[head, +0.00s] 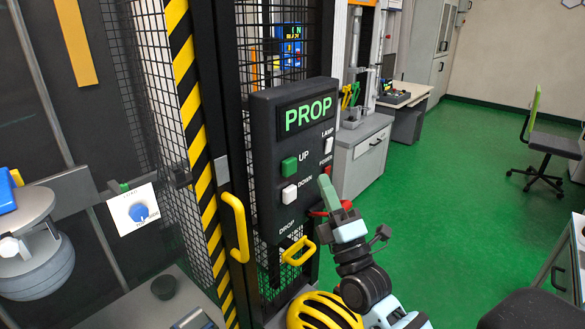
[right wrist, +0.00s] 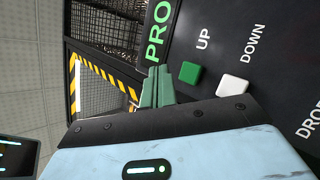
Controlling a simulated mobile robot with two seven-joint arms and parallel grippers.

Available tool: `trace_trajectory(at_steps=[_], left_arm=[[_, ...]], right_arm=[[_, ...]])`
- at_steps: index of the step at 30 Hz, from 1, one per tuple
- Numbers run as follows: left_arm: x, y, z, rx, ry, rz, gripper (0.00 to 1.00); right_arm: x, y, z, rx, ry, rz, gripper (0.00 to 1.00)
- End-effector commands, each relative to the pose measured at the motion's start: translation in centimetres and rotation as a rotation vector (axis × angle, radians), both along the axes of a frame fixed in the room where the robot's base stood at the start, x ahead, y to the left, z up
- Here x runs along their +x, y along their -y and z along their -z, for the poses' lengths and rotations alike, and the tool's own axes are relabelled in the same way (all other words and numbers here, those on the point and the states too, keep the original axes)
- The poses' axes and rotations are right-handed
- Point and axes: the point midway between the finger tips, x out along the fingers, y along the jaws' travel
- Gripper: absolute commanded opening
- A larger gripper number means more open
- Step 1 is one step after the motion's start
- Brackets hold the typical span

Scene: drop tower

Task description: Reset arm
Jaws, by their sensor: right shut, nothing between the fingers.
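My right gripper (head: 328,192) has green fingers and is in front of the lower right edge of the dark control panel (head: 262,150). Its fingers are together with nothing between them. In the right wrist view the fingertips (right wrist: 157,72) appear beside the green UP button (right wrist: 190,72), apart from it. The panel carries a PROP display (head: 308,114), a green UP button (head: 289,166), a white DOWN button (head: 289,194), a white LAMP switch (head: 328,146) and a red POWER switch (head: 327,170) just above the fingertips. My left gripper is not in view.
A yellow door handle (head: 235,227) and a yellow DROP handle (head: 298,251) stick out near the panel. A yellow-and-black helmet-like thing (head: 318,313) is below. Green floor (head: 450,180) is open at right, with a chair (head: 545,145) beyond.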

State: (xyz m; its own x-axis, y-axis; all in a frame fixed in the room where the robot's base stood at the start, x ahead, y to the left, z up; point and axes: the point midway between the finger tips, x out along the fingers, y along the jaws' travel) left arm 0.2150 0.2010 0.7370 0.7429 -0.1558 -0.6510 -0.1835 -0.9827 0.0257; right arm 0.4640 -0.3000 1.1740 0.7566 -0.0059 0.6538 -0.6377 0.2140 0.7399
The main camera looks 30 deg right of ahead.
Motion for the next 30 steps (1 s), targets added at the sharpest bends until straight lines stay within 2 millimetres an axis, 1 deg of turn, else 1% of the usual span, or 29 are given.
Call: trace_trajectory(at_steps=[10,12,14,17,20,21,23,24,26,27,29,30], left_arm=[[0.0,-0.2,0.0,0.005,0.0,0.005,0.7],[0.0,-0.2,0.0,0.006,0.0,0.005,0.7],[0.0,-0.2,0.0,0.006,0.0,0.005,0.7],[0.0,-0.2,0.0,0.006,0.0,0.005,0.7],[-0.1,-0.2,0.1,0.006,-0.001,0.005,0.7],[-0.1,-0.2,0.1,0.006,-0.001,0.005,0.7],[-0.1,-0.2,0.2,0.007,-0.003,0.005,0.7],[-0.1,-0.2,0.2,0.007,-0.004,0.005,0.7],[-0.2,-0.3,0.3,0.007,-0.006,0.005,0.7],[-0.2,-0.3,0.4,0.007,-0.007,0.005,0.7],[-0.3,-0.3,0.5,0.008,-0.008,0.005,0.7],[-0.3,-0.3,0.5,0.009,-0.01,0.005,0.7]], right_arm=[[0.0,0.0,0.0,0.001,-0.001,0.0,0.0],[0.0,-0.1,0.4,0.008,-0.013,-0.01,0.0],[0.1,-0.3,1.4,0.029,-0.04,-0.035,0.0],[0.1,-1.1,4.6,0.103,-0.133,-0.113,0.0],[-0.4,-2.2,9.5,0.23,-0.272,-0.217,0.0],[-0.8,-2.7,11.6,0.292,-0.335,-0.257,0.0],[-1.5,-3.4,14.7,0.389,-0.427,-0.309,0.0],[-2.1,-3.8,16.8,0.456,-0.487,-0.339,0.0],[-3.2,-4.5,19.9,0.563,-0.577,-0.374,0.0],[-4.1,-4.9,21.9,0.638,-0.637,-0.391,0.0],[-5.6,-5.5,24.9,0.754,-0.722,-0.41,0.0],[-6.8,-5.9,26.9,0.831,-0.778,-0.414,0.0]])
